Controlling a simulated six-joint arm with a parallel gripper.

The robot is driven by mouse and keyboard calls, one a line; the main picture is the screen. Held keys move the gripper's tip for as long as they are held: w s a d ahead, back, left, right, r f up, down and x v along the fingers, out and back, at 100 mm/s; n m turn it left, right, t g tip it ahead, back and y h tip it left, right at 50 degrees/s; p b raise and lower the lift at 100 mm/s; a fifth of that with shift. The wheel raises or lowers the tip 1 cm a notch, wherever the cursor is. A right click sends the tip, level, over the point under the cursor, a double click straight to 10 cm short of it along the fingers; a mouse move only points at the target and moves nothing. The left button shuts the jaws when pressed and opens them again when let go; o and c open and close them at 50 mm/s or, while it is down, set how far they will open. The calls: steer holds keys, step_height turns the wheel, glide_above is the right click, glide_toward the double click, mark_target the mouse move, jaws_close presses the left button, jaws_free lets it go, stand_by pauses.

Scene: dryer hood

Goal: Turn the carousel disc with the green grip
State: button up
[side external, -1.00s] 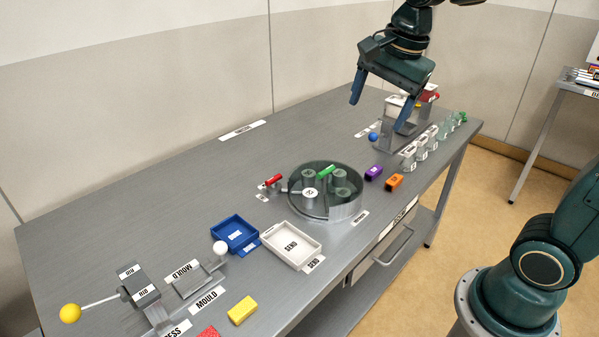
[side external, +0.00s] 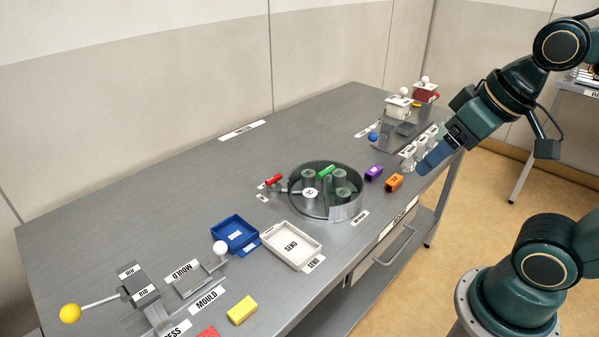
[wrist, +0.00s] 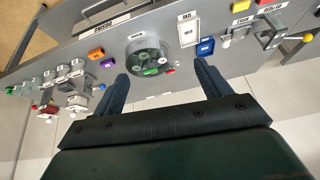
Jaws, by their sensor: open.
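The carousel (side external: 325,205) is a round drum with a clear cover and several grey posts inside, in the middle of the table. The green grip (side external: 327,172) lies on top of it, toward its far side. In the wrist view the carousel (wrist: 147,55) and green grip (wrist: 151,72) show ahead, between the fingers. My gripper (side external: 432,160) is open and empty, above the table's right edge, to the right of the carousel and apart from it. In the wrist view its two blue fingers (wrist: 163,80) are wide apart.
A red grip (side external: 273,180) stands left of the carousel. Purple (side external: 374,172) and orange (side external: 394,182) blocks lie right of it. A white tray (side external: 318,236) and blue tray (side external: 250,222) sit in front. The table behind the carousel is clear.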

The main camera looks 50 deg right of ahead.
steer(key=shift+s+f+n, duration=0.25)
steer(key=shift+s+n, duration=0.1)
steer(key=shift+n, duration=0.15)
steer(key=w+d+r+g, duration=0.1)
steer(key=w+d, duration=0.1)
steer(key=w, duration=0.6)
steer(key=w+d+r+g, duration=0.1)
steer(key=w+r+g, duration=0.1)
steer(key=w, duration=0.6)
steer(key=w+d+f+g, duration=0.1)
steer(key=w+d+f, duration=0.2)
steer(key=w+f, duration=0.2)
steer(key=w+d+f+g, duration=0.1)
steer(key=w+d+f, duration=0.3)
steer(key=w, duration=0.6)
steer(key=shift+f+g, duration=0.3)
steer(key=shift+f, duration=0.3)
steer(key=shift+f, duration=0.15)
